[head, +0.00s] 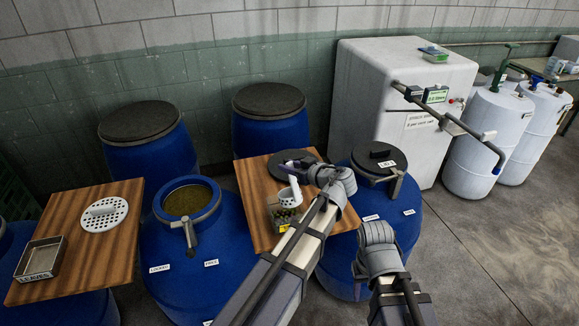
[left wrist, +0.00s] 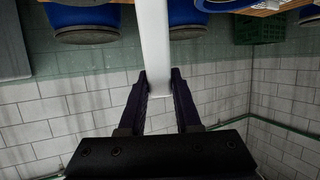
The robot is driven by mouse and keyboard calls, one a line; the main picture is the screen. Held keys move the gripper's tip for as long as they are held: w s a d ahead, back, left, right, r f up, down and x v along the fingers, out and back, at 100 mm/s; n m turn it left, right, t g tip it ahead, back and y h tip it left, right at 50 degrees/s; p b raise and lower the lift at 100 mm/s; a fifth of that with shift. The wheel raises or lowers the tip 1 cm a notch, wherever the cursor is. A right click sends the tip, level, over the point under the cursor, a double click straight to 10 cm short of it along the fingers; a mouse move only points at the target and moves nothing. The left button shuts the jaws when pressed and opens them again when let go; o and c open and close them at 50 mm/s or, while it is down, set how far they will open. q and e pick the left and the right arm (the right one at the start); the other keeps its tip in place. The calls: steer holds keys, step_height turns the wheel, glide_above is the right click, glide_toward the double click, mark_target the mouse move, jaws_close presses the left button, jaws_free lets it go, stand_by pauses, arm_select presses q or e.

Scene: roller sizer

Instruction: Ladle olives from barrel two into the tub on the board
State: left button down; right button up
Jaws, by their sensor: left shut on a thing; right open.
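My left gripper (head: 297,165) is shut on the white ladle's handle, which fills the space between its dark fingers in the left wrist view (left wrist: 158,85). The white ladle's cup (head: 290,196) hangs over or beside the tub (head: 272,214) on the middle wooden board; I cannot tell how high. Dark greenish contents show in the tub. The open blue barrel (head: 213,250) left of that board holds olives (head: 187,199) in brownish liquid; its number is not readable. My right gripper (head: 359,267) is open near the right-hand barrel, its fingers mostly hidden.
A black round lid (head: 285,160) lies on the middle board. The right-hand barrel (head: 409,222) is closed by a labelled lid (head: 379,159). A left board (head: 105,260) holds a perforated white disc (head: 104,213) and a metal tray (head: 39,258). Closed barrels and a white machine stand behind.

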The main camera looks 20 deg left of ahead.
arm_select(q)
steer(key=shift+a, duration=0.1)
steer(key=shift+r, duration=0.1)
steer(key=shift+s+d+b, duration=0.15)
steer(key=shift+d+b, duration=0.2)
steer(key=shift+b, duration=0.3)
steer(key=shift+s+d+t+y+b, duration=0.3)
steer(key=shift+d+t+y+b, duration=0.25)
steer(key=shift+b, duration=0.3)
steer(key=shift+s+d+r+t+y+b, duration=0.35)
steer(key=shift+s+d+r+y+b, duration=0.2)
steer(key=shift+y+b, duration=0.5)
steer(key=shift+s+d+r+b, duration=0.1)
steer(key=shift+d+r+b, duration=0.15)
steer(key=shift+d+b, duration=0.15)
